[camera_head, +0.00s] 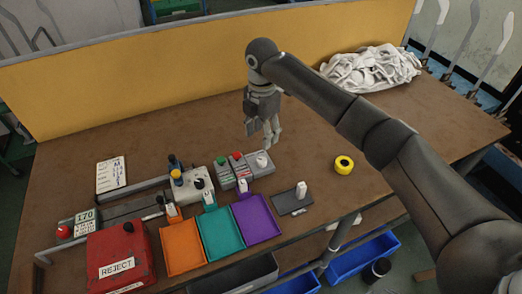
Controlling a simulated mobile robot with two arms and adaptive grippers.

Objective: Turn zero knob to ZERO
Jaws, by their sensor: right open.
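My right gripper (261,138) points down with its fingers apart, empty, over the brown table. Just below it in the picture is a grey control box (258,169) with a pale knob (262,160) on its top. Next to that are a box with a red button (237,156) and one with a green button (222,165). A pale unit (188,190) to the left carries a black knob (198,184) and a yellow-topped part (176,175). I cannot read which knob is marked ZERO, nor its setting. My left gripper is not in view.
Orange (181,251), teal (221,234) and purple (257,219) trays line the front edge beside a red REJECT box (119,254). A dark plate (286,205), yellow tape (344,165) and white sock pile (369,69) lie right. A yellow panel (190,54) bounds the back.

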